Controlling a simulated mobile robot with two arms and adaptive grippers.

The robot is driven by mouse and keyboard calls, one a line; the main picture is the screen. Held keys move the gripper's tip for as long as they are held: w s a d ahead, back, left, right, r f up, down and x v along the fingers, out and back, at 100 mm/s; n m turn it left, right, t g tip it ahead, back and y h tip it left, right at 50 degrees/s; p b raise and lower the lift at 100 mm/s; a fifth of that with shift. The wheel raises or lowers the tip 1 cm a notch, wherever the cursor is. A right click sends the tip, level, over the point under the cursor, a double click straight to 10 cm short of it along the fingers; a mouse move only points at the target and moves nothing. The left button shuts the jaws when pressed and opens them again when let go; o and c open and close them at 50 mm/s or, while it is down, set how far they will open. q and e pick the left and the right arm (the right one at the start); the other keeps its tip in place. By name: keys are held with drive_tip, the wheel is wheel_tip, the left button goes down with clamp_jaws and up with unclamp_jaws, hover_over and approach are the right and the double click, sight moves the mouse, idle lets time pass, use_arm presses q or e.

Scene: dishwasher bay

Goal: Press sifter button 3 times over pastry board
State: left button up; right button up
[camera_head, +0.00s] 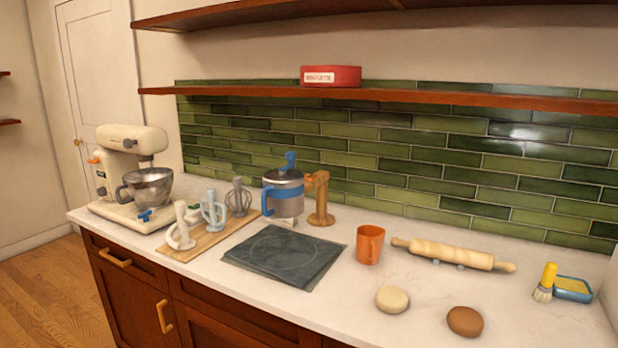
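No gripper of mine shows in this view. A dark grey square slab (285,257), which may be the pastry board, lies flat on the counter near its front edge, with nothing on it. Behind it stands a silver canister with blue handle and blue top (287,195), which may be the sifter. An orange cup (369,246) with a side handle stands upright to the right of the slab. I cannot make out a button on either vessel.
A cream stand mixer (134,142) with a metal bowl stands at left. A wooden board (203,240) holds mixer attachments. A wooden stand (320,198), rolling pin (452,254), two round lumps (392,299) and a yellow-handled brush (545,282) are also there. A shelf (450,98) overhangs the back.

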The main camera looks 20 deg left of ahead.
use_arm(q)
clamp_jaws()
idle(1.4)
